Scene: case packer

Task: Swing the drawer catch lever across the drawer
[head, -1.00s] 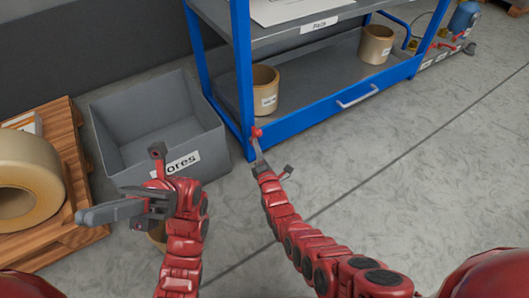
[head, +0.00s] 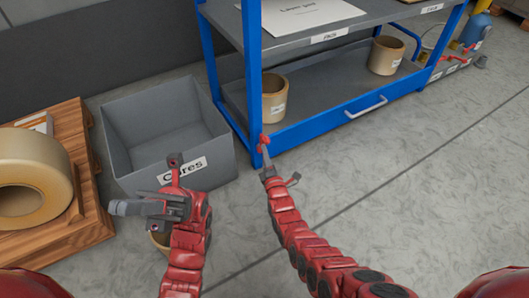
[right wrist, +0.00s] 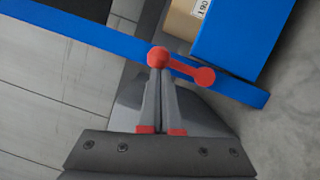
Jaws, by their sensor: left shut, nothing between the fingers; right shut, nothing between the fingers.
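The red drawer catch lever (head: 264,140) is at the lower front of the shelf's blue post, at the left end of the blue drawer (head: 335,118). In the right wrist view the lever (right wrist: 183,67) has a round end at the fingertips and a knob to the right, lying roughly along the blue strip. My right gripper (head: 265,155) is shut and empty; its tips (right wrist: 160,72) are at the lever's left round end, and contact is hard to judge. My left gripper (head: 125,208) is shut and empty, in front of the grey bin, far from the lever.
The grey bin (head: 125,165) stands left of the shelf. A wooden pallet (head: 85,225) with a large tan roll (head: 55,180) is at far left. Tan containers (head: 273,95) stand on the lower shelf. The floor in front of the drawer is clear.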

